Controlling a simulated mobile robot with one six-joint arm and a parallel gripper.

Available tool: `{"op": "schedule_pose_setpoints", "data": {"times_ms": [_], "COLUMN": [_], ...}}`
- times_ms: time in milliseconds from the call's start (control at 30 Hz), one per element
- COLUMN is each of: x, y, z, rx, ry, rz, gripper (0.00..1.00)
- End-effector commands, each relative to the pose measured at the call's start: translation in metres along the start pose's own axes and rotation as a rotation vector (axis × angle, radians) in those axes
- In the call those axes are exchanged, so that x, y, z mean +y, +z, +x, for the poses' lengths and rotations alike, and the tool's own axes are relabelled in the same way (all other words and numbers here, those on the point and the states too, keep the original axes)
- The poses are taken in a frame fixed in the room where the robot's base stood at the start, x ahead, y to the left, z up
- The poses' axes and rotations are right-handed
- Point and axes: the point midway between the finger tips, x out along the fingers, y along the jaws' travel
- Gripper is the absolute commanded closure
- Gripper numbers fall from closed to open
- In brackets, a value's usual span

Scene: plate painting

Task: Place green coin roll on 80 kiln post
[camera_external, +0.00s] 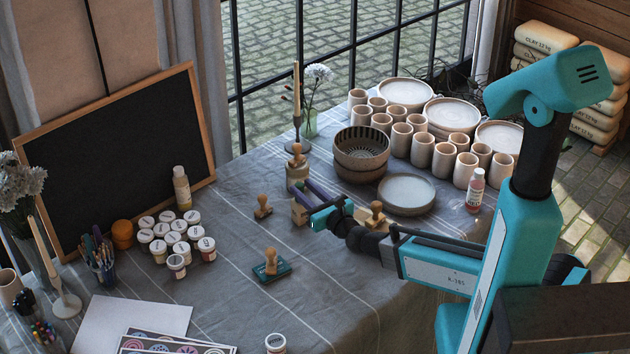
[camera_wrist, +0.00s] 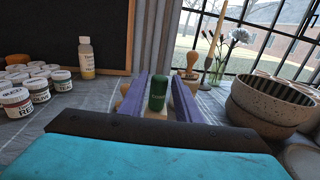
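The green coin roll (camera_wrist: 157,92) stands upright between the two purple fingers of my gripper (camera_wrist: 160,97) in the wrist view. A pale tan block (camera_wrist: 155,114) shows just below the roll; I cannot tell whether the roll rests on it. The fingers lie close on both sides of the roll, and contact is unclear. In the external view my gripper (camera_external: 312,196) is low over the table by a pale block (camera_external: 299,213), and the roll cannot be made out. Another pale post (camera_external: 297,174) stands just behind with a wooden stamp on top. I cannot read any number on the posts.
Wooden stamps stand left (camera_external: 263,207) and right (camera_external: 375,214) of the gripper. Stacked bowls (camera_external: 361,155), a plate (camera_external: 406,195) and a candle holder (camera_external: 297,137) are close by. Paint jars (camera_external: 176,236) are to the left.

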Motion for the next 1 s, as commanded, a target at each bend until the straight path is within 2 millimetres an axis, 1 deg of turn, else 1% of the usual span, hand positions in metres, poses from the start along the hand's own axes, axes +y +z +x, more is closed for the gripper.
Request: {"op": "schedule_pose_setpoints", "data": {"times_ms": [367,600,667,1000], "x": [0.000,0.000,0.000,0.000], "y": [0.001,0.005,0.002,0.002], "z": [0.000,0.000,-0.005,-0.030], "rx": [0.000,0.000,0.000,0.000], "ry": [0.000,0.000,0.001,0.000], "rz": [0.000,0.000,0.000,0.000], "gripper": [0.60,0.60,0.60,0.60]}}
